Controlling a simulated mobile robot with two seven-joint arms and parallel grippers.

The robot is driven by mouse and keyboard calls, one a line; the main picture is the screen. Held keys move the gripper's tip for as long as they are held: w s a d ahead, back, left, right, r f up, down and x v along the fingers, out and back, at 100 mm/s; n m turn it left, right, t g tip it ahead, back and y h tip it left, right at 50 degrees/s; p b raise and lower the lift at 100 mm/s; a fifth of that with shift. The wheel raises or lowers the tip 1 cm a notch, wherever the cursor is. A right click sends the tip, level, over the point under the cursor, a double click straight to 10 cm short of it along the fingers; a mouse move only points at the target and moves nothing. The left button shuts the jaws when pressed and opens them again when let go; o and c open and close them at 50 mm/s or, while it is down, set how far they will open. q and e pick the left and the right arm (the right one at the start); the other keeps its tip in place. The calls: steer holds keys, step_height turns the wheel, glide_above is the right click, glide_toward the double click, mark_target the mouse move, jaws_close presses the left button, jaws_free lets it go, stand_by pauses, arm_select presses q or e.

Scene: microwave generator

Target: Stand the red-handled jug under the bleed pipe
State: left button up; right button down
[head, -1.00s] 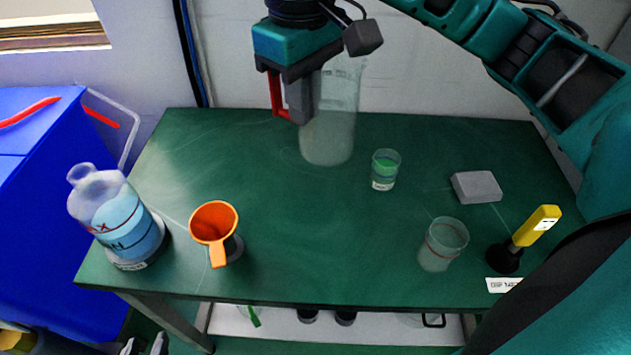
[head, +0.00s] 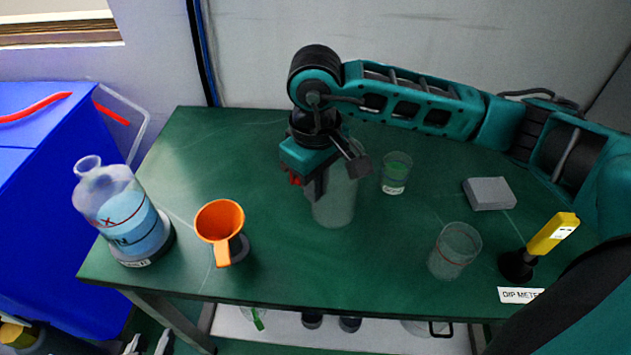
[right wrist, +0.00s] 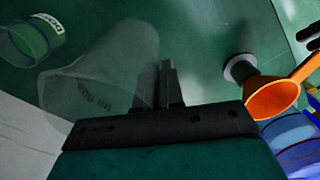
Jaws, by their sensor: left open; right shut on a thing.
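The clear jug (head: 335,207) has a red handle (head: 292,178) and looks empty. My right gripper (head: 314,188) is shut on the handle and holds the jug roughly upright over the middle of the green table; I cannot tell if its base touches. In the right wrist view the see-through jug (right wrist: 92,92) lies beside the gripper fingers (right wrist: 170,85), with printed marks on its wall. My left gripper (head: 147,344) shows only as fingertips at the lower left edge, open and empty, below the table. I cannot make out the bleed pipe for sure.
On the green table (head: 300,275) stand a blue-liquid flask (head: 130,225), an orange funnel (head: 219,218), a small green-liquid beaker (head: 396,174), an empty beaker (head: 454,250), a grey block (head: 489,194) and a yellow dip meter (head: 552,235). A blue cabinet (head: 50,220) stands left. The table's front middle is clear.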

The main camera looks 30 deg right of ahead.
steer(key=c, duration=1.7)
jaws_free()
steer(key=shift+f+b, duration=0.2)
steer(key=shift+b, duration=0.1)
steer(key=o, duration=0.4)
steer(key=shift+r, duration=0.1)
steer(key=shift+o, duration=0.2)
